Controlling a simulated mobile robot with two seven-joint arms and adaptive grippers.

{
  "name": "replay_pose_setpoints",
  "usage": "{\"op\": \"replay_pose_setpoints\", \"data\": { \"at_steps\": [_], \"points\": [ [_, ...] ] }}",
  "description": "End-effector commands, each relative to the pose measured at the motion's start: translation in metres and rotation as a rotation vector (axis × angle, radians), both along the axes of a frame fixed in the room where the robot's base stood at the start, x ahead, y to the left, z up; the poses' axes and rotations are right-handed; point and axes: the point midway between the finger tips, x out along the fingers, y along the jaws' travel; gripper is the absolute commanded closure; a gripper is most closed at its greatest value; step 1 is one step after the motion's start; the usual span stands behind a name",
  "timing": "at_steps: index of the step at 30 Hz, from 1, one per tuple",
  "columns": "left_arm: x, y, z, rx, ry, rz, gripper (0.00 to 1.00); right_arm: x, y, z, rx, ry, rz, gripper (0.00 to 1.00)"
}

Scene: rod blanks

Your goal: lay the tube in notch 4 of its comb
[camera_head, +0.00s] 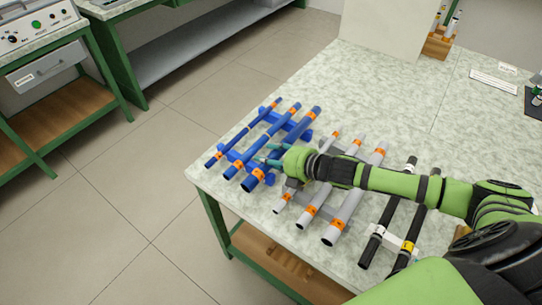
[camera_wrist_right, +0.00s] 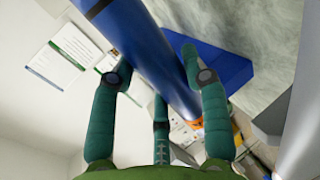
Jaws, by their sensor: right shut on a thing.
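The thick blue tube (camera_head: 300,128) with orange bands is the rightmost of three blue tubes at the blue comb (camera_head: 305,134). My right gripper (camera_head: 271,155) reaches over the grey tubes and is shut on this tube near its middle. In the right wrist view, the blue tube (camera_wrist_right: 148,57) runs between the green fingers (camera_wrist_right: 163,82), and a solid blue part of the comb (camera_wrist_right: 232,70) shows behind it. I cannot tell whether the tube rests in a notch or hangs just above it. Notch numbers are not readable. My left gripper is not in view.
Thinner blue tubes (camera_head: 238,138) lie left of the held one. Grey tubes (camera_head: 345,212) on a grey comb are close to its right, under my arm. Black tubes (camera_head: 374,238) lie farther right. The table's left edge is near; its back middle is clear.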

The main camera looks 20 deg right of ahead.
Motion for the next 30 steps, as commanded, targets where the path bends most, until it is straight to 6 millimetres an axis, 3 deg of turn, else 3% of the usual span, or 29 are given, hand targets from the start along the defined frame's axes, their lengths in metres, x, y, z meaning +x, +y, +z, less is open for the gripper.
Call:
{"op": "replay_pose_setpoints", "data": {
  "at_steps": [29, 30],
  "points": [
    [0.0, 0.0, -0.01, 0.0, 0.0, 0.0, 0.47, -0.003, 0.001, -0.021, 0.004, 0.013, -0.002, 0.72],
    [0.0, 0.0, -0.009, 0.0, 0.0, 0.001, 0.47, -0.003, 0.001, -0.021, 0.005, 0.013, -0.002, 0.46]
  ]
}}
